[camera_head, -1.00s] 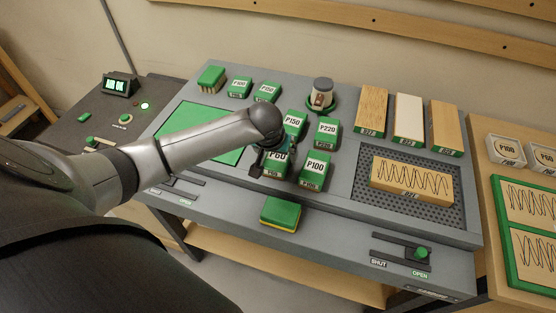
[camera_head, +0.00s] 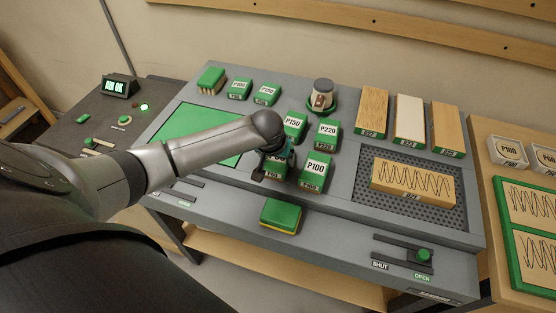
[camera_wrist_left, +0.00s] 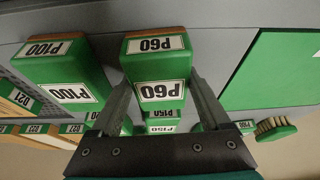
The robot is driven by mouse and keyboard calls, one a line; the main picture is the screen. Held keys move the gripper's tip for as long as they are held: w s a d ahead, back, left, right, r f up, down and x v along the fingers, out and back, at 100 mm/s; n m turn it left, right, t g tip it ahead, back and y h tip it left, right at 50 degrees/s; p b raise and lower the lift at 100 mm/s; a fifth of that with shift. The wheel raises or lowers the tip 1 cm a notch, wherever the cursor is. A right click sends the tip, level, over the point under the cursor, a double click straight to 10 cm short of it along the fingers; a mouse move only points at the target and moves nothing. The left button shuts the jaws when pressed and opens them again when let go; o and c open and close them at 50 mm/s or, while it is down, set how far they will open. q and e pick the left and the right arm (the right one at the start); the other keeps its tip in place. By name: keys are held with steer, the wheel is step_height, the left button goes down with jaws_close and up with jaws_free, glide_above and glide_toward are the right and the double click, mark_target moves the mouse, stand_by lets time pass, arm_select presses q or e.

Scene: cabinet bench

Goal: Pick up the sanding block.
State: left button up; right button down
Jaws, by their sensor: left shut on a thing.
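The P60 sanding block (camera_wrist_left: 158,67) is green with a brown base and white labels. In the left wrist view it sits between the two fingers of my left gripper (camera_wrist_left: 163,92), which is shut on it from both sides. In the head view my left gripper (camera_head: 277,158) covers most of this block, and only its lower front label shows. I cannot tell whether the block is clear of the bench. The P100 block (camera_head: 315,168) stands just to the right, close to the gripper; it also shows in the left wrist view (camera_wrist_left: 62,72). My right gripper is out of view.
The P150 block (camera_head: 294,123) and P220 block (camera_head: 327,132) stand behind. A green and yellow block (camera_head: 281,215) lies at the front of the bench. A wood piece lies on the perforated plate (camera_head: 437,216). The green mat (camera_head: 193,133) at left is bare.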

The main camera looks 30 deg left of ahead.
arm_select(q)
steer(key=c, duration=0.5)
steer(key=shift+r, duration=0.1)
steer(key=shift+c, duration=0.2)
step_height(320, 180, up, 20)
steer(key=p, duration=0.3)
steer(key=shift+p, duration=0.35)
